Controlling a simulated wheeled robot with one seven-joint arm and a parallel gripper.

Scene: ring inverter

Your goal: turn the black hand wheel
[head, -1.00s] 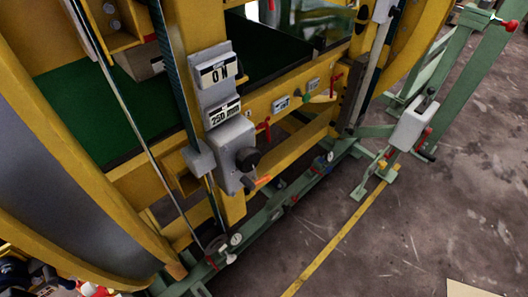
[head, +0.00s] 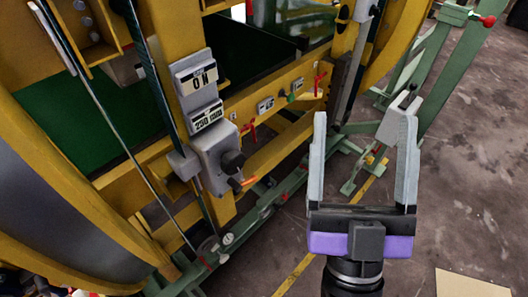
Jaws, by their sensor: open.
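The black hand wheel (head: 233,163) shows as a small dark round part on the front of a grey box (head: 210,155), left of centre in the head view. The box is fixed to a yellow upright of the machine. An orange-tipped handle (head: 236,184) sticks out just below the wheel. My gripper (head: 362,112) is at the right of the picture, pointing up in it. Its two grey fingers are wide apart with nothing between them. It is to the right of the wheel and apart from it.
Signs reading "ON" and "250 mm" (head: 207,117) sit above the wheel. Red levers (head: 250,130) are on the yellow beam to its right. A green base rail (head: 265,207) runs below. Green frames (head: 445,65) stand at upper right. The floor (head: 460,180) at right is largely clear.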

